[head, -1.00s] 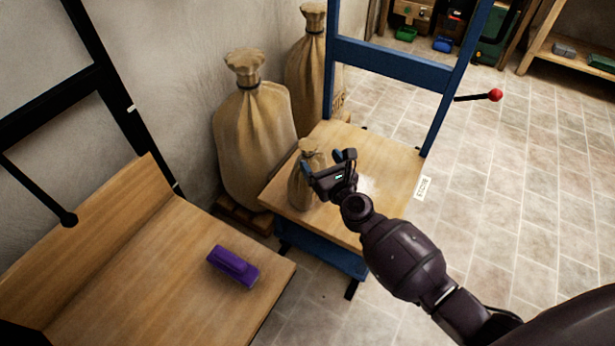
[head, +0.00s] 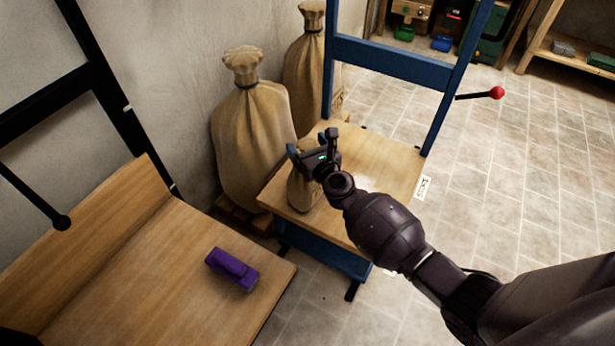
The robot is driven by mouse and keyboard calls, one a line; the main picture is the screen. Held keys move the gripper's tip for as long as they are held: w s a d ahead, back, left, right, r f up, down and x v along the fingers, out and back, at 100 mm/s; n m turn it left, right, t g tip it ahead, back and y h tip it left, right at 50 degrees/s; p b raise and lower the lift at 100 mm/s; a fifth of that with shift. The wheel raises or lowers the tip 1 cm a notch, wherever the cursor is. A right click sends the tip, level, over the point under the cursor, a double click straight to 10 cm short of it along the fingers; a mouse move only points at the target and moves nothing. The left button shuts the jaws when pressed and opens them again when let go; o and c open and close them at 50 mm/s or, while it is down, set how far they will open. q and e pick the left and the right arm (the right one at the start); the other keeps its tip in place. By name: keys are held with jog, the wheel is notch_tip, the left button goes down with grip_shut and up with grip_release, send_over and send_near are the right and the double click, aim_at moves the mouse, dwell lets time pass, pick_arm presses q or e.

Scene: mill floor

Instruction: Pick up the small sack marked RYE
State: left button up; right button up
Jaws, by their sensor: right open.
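A small tan sack (head: 302,193) stands upright on the wooden top (head: 383,178) of a blue-framed stand. Its upper part is mostly hidden behind my right gripper, and no RYE marking can be read on it. My right gripper (head: 312,146) is open, with its fingers spread over the sack's neck area. I cannot tell whether it touches the sack. My left gripper is not in view.
Two large tied sacks (head: 252,135) stand against the wall behind the stand. A blue upright frame (head: 390,62) rises at its back, with a red-knobbed lever (head: 496,93) to the right. A wooden bench (head: 140,275) holds a purple object (head: 232,268). Tiled floor lies open at right.

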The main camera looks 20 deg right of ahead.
grip_shut()
jog(key=shift+r, duration=0.15)
dwell(0.4)
